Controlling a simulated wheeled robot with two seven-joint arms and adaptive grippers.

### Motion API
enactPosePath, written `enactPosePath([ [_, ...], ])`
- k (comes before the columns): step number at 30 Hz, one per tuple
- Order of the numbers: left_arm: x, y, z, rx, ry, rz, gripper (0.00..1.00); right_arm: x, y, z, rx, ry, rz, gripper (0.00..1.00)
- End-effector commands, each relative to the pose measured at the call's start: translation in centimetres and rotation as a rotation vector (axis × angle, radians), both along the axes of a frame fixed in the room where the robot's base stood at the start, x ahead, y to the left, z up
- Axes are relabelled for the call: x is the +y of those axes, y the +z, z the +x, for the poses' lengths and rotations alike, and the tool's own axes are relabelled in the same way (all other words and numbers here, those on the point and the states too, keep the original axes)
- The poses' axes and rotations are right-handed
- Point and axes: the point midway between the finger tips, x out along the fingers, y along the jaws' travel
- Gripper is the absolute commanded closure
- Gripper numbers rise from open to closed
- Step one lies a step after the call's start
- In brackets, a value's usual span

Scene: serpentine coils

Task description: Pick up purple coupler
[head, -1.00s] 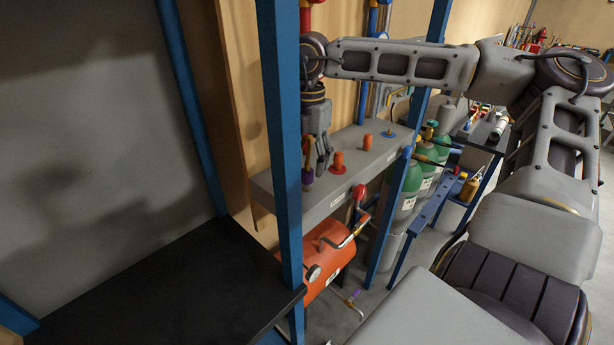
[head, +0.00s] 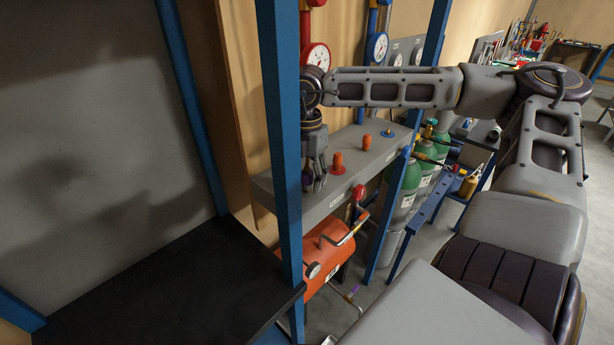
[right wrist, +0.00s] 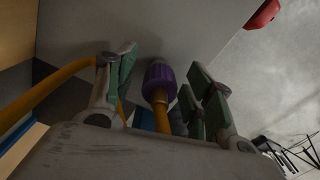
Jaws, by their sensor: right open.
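The purple coupler (right wrist: 160,80) shows in the right wrist view, on the end of a yellow-orange hose (right wrist: 162,118). It stands between the spread fingers of my right gripper (right wrist: 165,85), which is open. No finger clearly touches it. There the coupler is mostly hidden by the fingers. My left gripper is not in view.
A blue post (head: 280,140) stands close beside my right gripper. Orange fittings (head: 337,163) stand on the shelf to its right. An orange tank (head: 325,255) lies below, and green cylinders (head: 428,160) stand at right. A black tabletop (head: 170,290) is clear at front left.

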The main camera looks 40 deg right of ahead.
Motion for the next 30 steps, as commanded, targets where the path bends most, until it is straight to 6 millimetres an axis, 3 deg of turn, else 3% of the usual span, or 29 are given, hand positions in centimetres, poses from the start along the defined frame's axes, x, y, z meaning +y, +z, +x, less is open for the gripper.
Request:
enactPosePath([
  [12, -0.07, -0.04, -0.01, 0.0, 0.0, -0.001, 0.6, -0.01, -0.01, 0.0, 0.0, 0.0, 0.0, 0.49],
  [24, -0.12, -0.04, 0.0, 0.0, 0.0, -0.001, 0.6, -0.02, 0.0, 0.01, 0.0, 0.0, -0.001, 1.0],
  [30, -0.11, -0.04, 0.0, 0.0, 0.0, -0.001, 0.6, -0.02, 0.03, 0.02, -0.001, -0.001, -0.001, 1.0],
])
